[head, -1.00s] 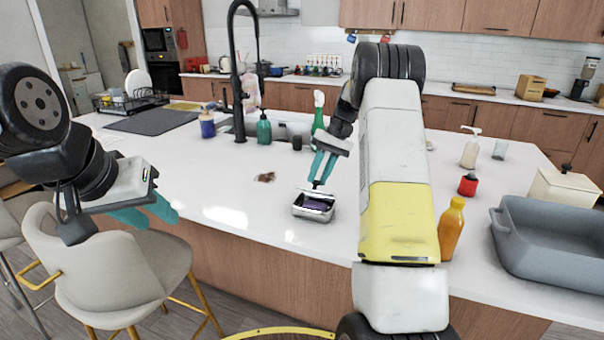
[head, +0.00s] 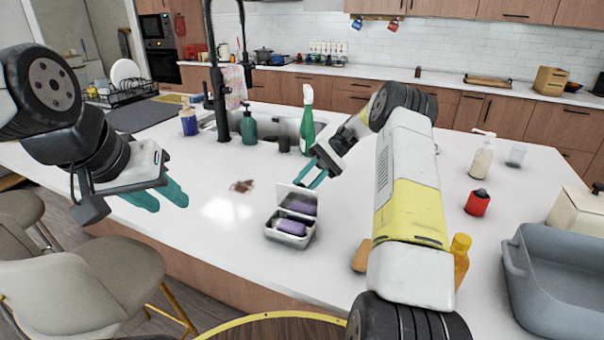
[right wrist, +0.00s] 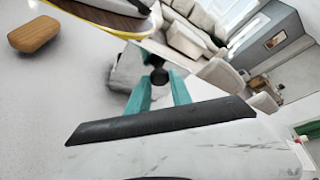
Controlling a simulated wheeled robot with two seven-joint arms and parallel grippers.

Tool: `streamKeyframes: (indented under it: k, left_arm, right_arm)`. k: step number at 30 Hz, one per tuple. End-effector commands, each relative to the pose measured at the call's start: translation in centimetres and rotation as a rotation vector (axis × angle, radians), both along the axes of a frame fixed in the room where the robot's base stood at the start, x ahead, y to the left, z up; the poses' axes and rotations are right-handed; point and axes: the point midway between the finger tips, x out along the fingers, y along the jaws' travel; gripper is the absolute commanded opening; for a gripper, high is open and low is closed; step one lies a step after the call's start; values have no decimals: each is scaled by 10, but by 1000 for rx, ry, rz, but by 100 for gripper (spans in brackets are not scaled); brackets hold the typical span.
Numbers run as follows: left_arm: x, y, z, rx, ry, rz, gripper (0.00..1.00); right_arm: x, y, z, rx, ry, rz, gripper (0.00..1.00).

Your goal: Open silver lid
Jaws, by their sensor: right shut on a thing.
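A small silver tin (head: 283,237) sits on the white island top in the head view, with a purple item (head: 290,226) inside. Its silver lid (head: 290,194) stands raised at the back of the tin, with a purple patch on its inner face. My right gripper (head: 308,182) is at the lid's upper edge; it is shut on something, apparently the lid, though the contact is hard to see. In the right wrist view its teal fingers (right wrist: 160,97) show in front of a grey, blurred shape. My left gripper (head: 165,196) is open and empty above the island's left side.
A green spray bottle (head: 307,122), a teal soap bottle (head: 249,127) and a black tap (head: 221,110) stand behind the tin. An orange bottle (head: 461,259), a red jar (head: 478,203) and a grey tray (head: 555,300) are to the right. The counter left of the tin is mostly clear.

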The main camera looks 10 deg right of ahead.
Motion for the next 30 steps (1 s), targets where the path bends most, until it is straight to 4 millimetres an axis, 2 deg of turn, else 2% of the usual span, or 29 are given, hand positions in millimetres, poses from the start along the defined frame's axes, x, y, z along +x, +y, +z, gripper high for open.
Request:
streamKeyframes:
  k: [9, 25, 26, 28, 30]
  left_arm:
    - [0, 0, 0, 0, 0, 0, 36]
    - [0, 0, 0, 0, 0, 0, 36]
    - [0, 0, 0, 0, 0, 0, 36]
    - [0, 0, 0, 0, 0, 0, 36]
    - [0, 0, 0, 0, 0, 0, 36]
  right_arm:
    - [5, -2, -8, 61, 95, -1, 0]
    - [6, -2, -9, 69, 112, 0, 0]
    - [6, -2, -9, 69, 112, 0, 32]
    - [5, -2, -9, 69, 112, 0, 46]
    - [6, -2, -9, 70, 112, -1, 48]
